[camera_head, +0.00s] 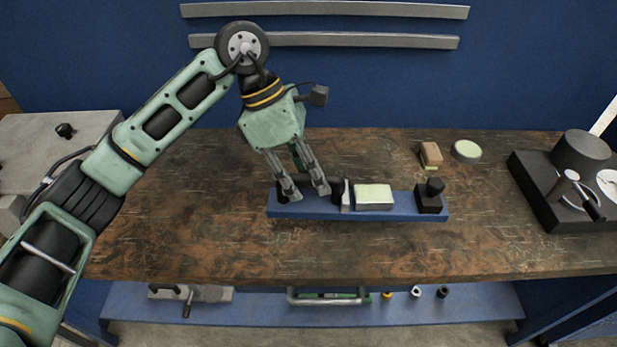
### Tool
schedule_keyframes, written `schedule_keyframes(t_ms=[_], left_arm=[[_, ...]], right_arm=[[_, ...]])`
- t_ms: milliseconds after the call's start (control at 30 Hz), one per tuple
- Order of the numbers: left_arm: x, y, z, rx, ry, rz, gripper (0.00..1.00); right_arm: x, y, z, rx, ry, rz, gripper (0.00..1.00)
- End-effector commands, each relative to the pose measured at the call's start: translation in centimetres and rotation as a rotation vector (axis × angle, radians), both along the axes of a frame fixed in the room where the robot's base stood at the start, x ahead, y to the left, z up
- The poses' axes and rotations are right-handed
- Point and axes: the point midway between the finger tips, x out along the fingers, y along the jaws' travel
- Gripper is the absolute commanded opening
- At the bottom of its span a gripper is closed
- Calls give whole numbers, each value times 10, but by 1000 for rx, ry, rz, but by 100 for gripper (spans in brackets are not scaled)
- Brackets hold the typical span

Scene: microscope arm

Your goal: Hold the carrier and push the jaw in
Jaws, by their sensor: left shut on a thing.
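A long blue base (400,212) lies on the workbench. On it is a pale green-topped rectangular block with light metal sides (374,196). A light upright plate with a dark round part (338,191) stands at the block's left end. A black block with a knob (430,196) stands at the base's right end. I cannot tell for sure which of these are the carrier and the jaw. My left gripper (305,192) points down over the base's left end, its fingers shut on a dark part there, mostly hidden by the fingers. My right gripper is not in view.
A brown block (430,154) and a round pale-topped dish (466,151) lie behind the base. A black device with a lever (560,185) stands at the right. A lower blue shelf (250,310) holds tools. The bench (210,240) is clear in front.

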Motion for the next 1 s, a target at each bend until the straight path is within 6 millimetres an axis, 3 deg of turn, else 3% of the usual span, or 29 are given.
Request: schedule_keyframes(t_ms=[1000], left_arm=[[13, 37, -31, -8, -5, 2, 0]], right_arm=[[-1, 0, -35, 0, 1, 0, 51]])
